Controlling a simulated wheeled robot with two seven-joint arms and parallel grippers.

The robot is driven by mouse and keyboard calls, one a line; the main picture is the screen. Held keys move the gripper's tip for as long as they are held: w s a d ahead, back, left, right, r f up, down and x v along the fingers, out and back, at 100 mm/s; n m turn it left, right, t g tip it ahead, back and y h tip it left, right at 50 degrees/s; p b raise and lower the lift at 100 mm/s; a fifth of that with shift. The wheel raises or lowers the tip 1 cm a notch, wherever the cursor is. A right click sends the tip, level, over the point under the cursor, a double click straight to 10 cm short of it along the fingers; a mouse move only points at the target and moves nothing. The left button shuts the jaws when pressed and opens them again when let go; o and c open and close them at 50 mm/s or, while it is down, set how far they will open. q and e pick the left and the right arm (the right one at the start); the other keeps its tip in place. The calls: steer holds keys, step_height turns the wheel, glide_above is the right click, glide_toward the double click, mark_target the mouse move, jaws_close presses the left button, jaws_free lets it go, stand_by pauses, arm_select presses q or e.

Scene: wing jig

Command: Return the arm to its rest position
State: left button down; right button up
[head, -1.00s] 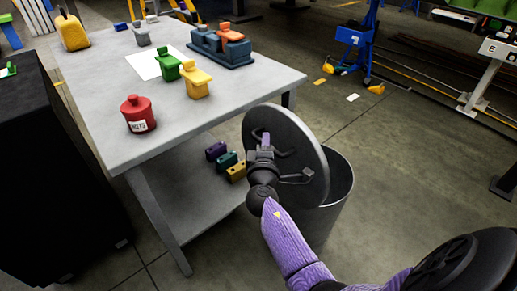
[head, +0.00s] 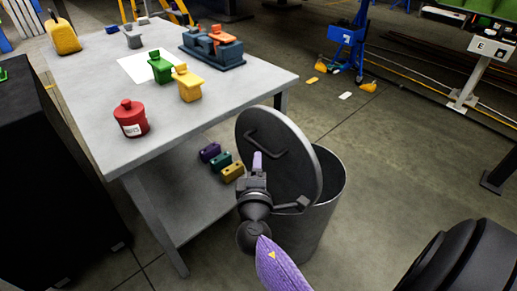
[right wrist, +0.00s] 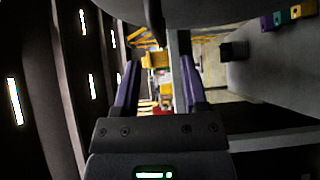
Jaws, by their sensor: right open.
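My right gripper (head: 256,165) is in front of a round grey bin lid (head: 295,160), low beside the table. In the right wrist view its two purple fingers (right wrist: 158,82) are apart with nothing held between them. The lid stands steeply tilted at the near side of a grey metal bin (head: 328,195), leaving part of the bin's mouth showing. The lid's dark handle (head: 266,146) is clear of the fingers. Part of my purple right arm (head: 282,270) shows at the bottom. My left gripper is not in view.
A grey table (head: 100,100) holds a red canister (head: 131,120), green (head: 160,68) and yellow (head: 188,85) pieces and a blue fixture (head: 222,62). Small blocks (head: 221,160) sit on its lower shelf. A black cabinet (head: 45,190) stands at left.

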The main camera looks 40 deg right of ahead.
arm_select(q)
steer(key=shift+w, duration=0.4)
arm_select(e)
steer(key=shift+v, duration=1.25)
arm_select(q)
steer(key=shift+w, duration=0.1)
